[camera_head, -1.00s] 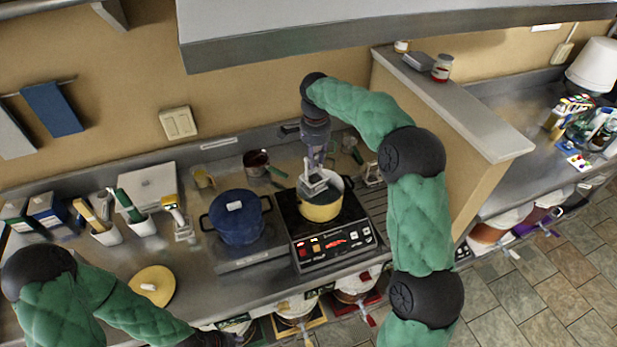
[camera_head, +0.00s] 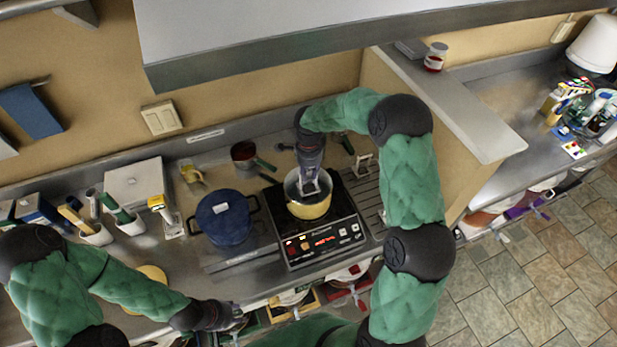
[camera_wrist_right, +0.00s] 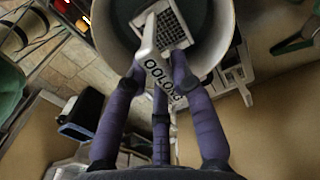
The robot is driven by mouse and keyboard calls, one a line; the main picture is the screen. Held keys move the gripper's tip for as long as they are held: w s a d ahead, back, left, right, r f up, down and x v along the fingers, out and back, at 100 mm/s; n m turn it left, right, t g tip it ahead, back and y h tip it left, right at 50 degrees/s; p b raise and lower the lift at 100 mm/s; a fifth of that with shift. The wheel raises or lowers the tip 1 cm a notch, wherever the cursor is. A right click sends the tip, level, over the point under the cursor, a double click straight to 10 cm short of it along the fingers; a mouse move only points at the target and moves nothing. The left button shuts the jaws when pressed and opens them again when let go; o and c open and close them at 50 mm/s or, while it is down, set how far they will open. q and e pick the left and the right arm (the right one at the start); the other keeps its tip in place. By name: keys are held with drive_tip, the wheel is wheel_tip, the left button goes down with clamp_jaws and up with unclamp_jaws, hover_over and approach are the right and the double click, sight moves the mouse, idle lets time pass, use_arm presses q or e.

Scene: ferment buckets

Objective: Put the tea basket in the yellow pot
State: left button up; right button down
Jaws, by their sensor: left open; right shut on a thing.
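The yellow pot (camera_head: 311,209) stands on the black cooktop, its lower side yellow and its inside grey. The pot also shows in the right wrist view (camera_wrist_right: 222,40). My right gripper (camera_head: 309,178) is over the pot's mouth and shut on the tea basket (camera_head: 308,188). In the right wrist view the tea basket (camera_wrist_right: 172,28) has a white mesh and a handle lettered "OOLONG", held between the fingers. The mesh part is within the pot's opening; whether it touches the bottom is hidden. My left gripper (camera_head: 232,318) is open and empty at the counter's front edge.
A blue lidded pot (camera_head: 224,218) stands left of the cooktop (camera_head: 326,240). A yellow lid (camera_head: 153,273) lies partly behind my left arm. Utensil holders (camera_head: 130,226) stand at the left. A range hood overhangs the back.

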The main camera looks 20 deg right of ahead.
sight(309, 188)
wheel_tip(309, 188, down, 3)
drive_tip(key=shift+r, duration=0.1)
drive_tip(key=shift+f, duration=0.2)
drive_tip(key=c, duration=1.1)
unclamp_jaws()
drive_tip(key=shift+o, duration=0.2)
drive_tip(key=shift+r, duration=0.15)
wheel_tip(309, 188, up, 12)
drive_tip(key=shift+b, duration=0.85)
